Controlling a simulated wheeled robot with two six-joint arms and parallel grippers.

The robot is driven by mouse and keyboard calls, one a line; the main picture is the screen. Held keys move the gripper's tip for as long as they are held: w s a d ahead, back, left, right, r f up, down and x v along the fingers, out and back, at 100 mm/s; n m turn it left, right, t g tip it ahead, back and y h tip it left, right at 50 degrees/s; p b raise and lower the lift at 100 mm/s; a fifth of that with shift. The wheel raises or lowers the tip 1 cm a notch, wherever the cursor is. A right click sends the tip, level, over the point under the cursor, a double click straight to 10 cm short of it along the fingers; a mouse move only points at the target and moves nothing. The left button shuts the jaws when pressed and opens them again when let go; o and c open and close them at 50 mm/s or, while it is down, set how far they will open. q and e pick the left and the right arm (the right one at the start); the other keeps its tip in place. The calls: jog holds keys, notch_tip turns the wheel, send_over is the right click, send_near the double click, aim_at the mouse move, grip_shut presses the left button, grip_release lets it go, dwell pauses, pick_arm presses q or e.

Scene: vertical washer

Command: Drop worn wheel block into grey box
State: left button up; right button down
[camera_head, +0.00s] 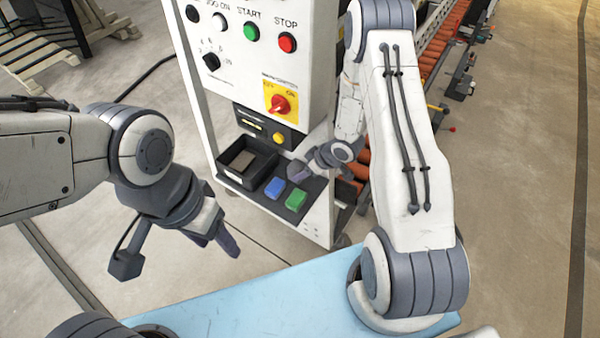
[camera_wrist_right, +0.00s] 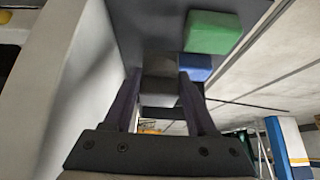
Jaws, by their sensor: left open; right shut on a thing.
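My right gripper (camera_wrist_right: 160,100) is shut on a grey block, the worn wheel block (camera_wrist_right: 160,78), which sits between its two fingers in the right wrist view. In the head view the right gripper (camera_head: 298,170) is at the machine's shelf, just above and behind the green block; the held block is not clear there. The dark grey box (camera_head: 228,176) stands on the shelf to the left of this gripper, with a paler grey-brown area inside. My left gripper (camera_head: 222,240) is open, empty and away from the shelf, pointing down over the floor.
A blue block (camera_head: 275,187) and a green block (camera_head: 296,199) lie on the shelf between box and shelf edge. The control panel (camera_head: 245,60) with buttons and a red switch rises above. A light blue surface (camera_head: 260,300) is in front; an orange roller conveyor (camera_head: 440,50) is behind.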

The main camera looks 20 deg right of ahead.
jog(key=shift+w+a, duration=0.3)
jog(key=shift+f, duration=0.15)
jog(key=shift+f+p, duration=0.35)
jog(key=shift+f, duration=1.25)
jog(key=shift+f, duration=0.1)
jog(key=shift+f, duration=0.15)
jog(key=shift+c, duration=1)
grip_release()
jog(key=shift+r, duration=0.2)
